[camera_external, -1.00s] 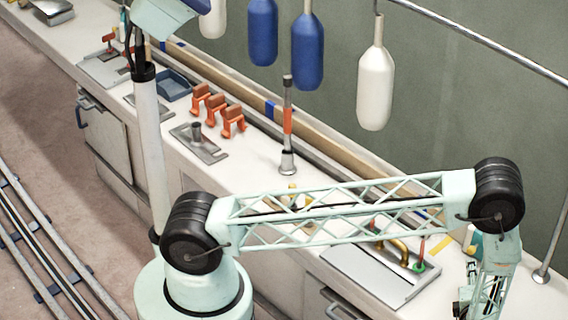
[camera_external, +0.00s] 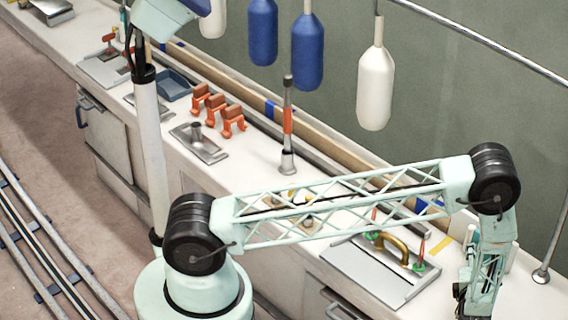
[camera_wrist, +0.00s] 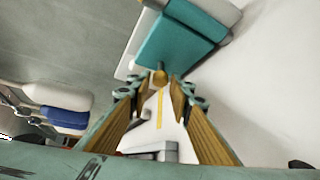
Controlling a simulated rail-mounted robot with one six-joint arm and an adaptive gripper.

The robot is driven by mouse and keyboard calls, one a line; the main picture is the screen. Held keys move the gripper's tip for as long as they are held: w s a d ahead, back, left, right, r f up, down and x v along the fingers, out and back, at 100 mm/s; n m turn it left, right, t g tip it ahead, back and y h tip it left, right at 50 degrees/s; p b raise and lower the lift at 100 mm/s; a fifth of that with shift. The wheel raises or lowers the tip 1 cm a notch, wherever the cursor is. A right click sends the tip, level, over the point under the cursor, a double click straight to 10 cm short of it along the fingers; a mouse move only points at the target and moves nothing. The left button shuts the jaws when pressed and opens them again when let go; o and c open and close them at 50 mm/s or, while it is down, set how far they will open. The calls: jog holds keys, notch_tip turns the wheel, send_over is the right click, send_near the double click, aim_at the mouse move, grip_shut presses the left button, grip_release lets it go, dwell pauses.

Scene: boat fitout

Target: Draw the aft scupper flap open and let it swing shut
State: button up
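In the wrist view a teal flap (camera_wrist: 178,40) with a small brass knob (camera_wrist: 160,77) at its lower edge sits against a pale housing (camera_wrist: 140,40). I take it as a scupper flap; whether it is the aft one I cannot tell. My gripper (camera_wrist: 158,92) is open, its two wood-coloured fingers apart with nothing between them. The knob shows just beyond and between the fingertips, and I see no contact. In the external view my gripper is low at the right, partly cut off by the bottom edge, and my arm mostly hides the flap.
A white fender (camera_external: 375,90) and blue fenders (camera_external: 308,50) hang behind. A rail post (camera_external: 551,250) stands at the right. A yellow strip (camera_wrist: 159,110) shows below the knob.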

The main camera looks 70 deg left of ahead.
jog(key=shift+x, duration=1.85)
jog(key=shift+c, duration=0.2)
grip_shut()
